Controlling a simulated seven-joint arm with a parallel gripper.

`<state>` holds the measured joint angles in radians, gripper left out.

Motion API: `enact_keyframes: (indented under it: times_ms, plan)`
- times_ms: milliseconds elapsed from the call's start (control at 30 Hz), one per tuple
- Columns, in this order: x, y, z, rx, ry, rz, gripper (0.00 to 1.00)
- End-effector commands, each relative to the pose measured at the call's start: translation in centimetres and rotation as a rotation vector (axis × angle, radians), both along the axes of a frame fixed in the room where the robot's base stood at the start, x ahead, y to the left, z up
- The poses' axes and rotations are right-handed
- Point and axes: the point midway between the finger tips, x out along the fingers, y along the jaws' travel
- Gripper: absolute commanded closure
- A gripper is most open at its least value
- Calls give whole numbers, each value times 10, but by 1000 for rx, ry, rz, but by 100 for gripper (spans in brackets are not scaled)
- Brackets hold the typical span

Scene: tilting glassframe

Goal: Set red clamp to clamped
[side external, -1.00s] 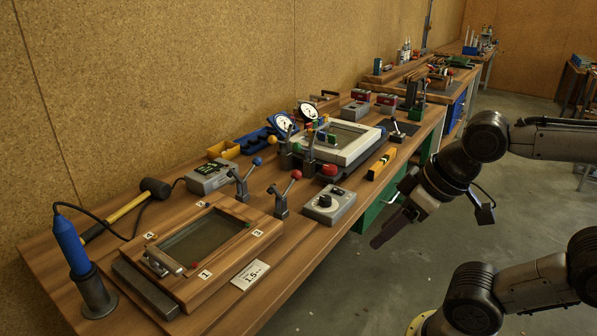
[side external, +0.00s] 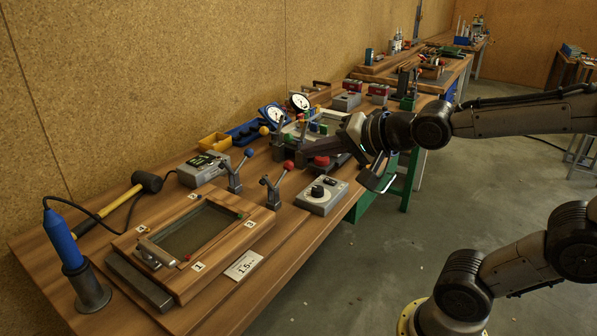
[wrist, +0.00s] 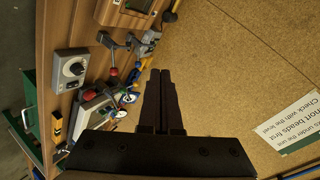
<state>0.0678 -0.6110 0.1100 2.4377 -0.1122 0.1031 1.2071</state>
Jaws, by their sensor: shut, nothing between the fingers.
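The red clamp (side external: 272,191) stands on the bench behind the wooden glass frame. Its lever slants up to the right and ends in a red ball (side external: 289,165). The red ball also shows in the wrist view (wrist: 113,72), left of my fingers. My gripper (side external: 281,150) is shut and empty. It reaches in from the right over the bench, with its dark fingertips close behind and above the red ball in the side view. I cannot tell the exact gap; no contact is evident. My gripper shows in the wrist view (wrist: 161,74) with both fingers together.
A blue-ball clamp (side external: 235,181) stands left of the red clamp, and a grey dial box (side external: 321,196) to its right. The wooden frame (side external: 232,240) lies in front. Behind my fingers are dial gauges (side external: 299,101) and a partly hidden white frame.

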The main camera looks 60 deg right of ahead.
Motion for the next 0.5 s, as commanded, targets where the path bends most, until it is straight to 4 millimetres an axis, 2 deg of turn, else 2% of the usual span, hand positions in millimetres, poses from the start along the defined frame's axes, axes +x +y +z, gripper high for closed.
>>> enact_keyframes:
  times_ms: [100, 267, 367, 500]
  plan:
    - [28, -13, 2, 166, -86, -103, 100]
    - [62, -33, -2, 404, -202, -219, 100]
    - [82, -49, -10, 561, -265, -284, 100]
    - [105, -79, -35, 791, -340, -376, 100]
